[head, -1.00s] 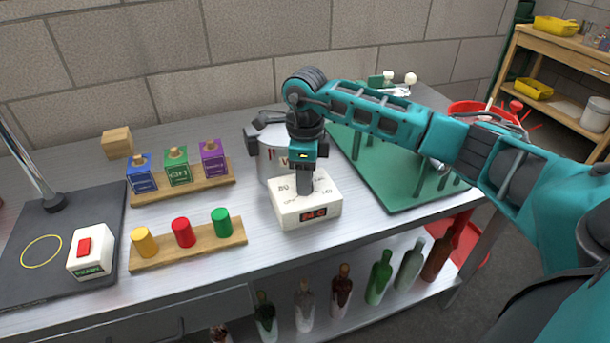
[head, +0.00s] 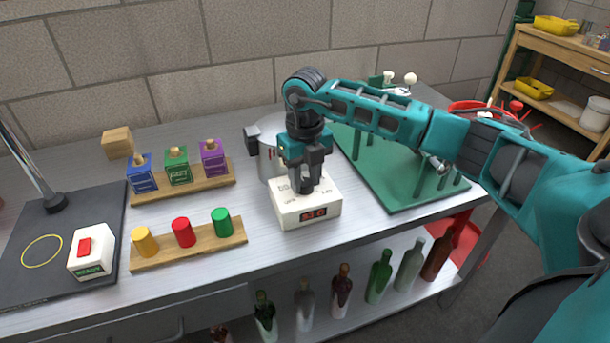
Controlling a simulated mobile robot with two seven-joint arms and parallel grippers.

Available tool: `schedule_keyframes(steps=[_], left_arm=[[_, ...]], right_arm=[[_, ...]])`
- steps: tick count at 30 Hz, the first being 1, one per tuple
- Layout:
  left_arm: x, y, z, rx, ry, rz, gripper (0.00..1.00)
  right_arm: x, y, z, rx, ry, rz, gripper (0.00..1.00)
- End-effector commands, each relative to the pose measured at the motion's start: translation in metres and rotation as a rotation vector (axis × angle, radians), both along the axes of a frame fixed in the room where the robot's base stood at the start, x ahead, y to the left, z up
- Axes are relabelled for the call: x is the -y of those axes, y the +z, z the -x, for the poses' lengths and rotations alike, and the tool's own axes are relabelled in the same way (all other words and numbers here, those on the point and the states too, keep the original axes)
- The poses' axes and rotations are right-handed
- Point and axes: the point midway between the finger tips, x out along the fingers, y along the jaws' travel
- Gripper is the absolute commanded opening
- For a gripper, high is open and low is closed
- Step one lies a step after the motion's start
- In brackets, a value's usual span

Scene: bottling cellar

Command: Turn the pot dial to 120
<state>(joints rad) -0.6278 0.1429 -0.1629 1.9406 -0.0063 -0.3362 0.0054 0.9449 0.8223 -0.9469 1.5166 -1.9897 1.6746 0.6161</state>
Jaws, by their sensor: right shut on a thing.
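The white dial box (head: 320,213) stands on the workbench in front of the metal pot (head: 268,135). It has markings on its top and a red lit display (head: 313,214) on its front, whose digits are too small to read surely. My right gripper (head: 304,188) points down onto the top of the box and is shut on the dial. The fingers mostly hide the dial and its pointer. The arm partly covers the pot. My left gripper is not in view.
A green board with posts (head: 400,195) lies right of the box. Wooden racks with coloured boxes (head: 182,196) and coloured cylinders (head: 190,246) stand to the left. A white box with a red button (head: 92,252) sits further left. Bottles (head: 380,277) stand on the shelf below.

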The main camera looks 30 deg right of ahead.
Motion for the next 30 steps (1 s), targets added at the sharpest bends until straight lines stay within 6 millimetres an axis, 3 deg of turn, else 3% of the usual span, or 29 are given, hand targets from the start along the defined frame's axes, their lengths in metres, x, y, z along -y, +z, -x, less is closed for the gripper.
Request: schedule_keyframes(steps=[30], left_arm=[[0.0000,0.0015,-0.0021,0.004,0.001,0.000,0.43]], right_arm=[[0.0005,0.0007,-0.0006,0.003,-0.961,0.001,0.06]])
